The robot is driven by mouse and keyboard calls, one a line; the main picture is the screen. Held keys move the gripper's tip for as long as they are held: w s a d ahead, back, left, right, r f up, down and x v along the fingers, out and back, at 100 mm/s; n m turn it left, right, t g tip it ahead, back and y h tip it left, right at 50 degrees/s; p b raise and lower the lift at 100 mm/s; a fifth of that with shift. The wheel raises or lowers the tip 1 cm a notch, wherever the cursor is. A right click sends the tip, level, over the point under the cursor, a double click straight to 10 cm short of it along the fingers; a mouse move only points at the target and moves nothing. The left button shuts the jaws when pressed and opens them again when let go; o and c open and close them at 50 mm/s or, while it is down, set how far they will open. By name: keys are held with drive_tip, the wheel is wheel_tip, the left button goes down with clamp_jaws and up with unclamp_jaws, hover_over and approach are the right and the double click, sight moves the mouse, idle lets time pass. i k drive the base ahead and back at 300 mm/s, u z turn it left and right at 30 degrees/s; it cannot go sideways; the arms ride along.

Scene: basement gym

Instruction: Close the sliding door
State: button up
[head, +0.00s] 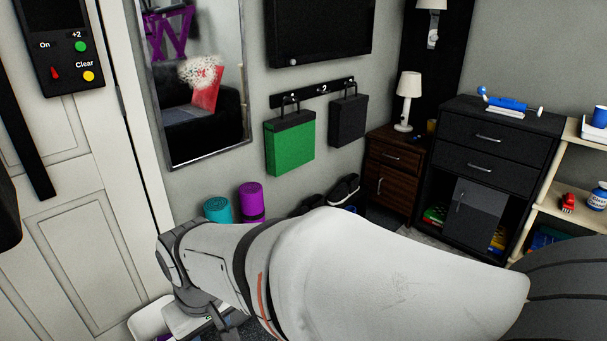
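The dark cabinet (488,115) stands against the wall at the right, with two drawers above a lower compartment. A grey panel with a small vertical handle, which looks like the sliding door (482,212), covers the middle of that compartment. Gaps show on both sides of the panel. Coloured items (435,214) show in the left gap and more (497,239) in the right gap. My arm crosses the lower foreground, well in front of the cabinet. My gripper's fingers do not show.
A wooden nightstand (391,168) with a lamp (408,101) stands left of the cabinet, and a pale shelf (572,207) stands right of it. A white hinged door (75,240) is at left.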

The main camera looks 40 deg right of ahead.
sight(475, 211)
drive_tip(key=z, duration=2.65)
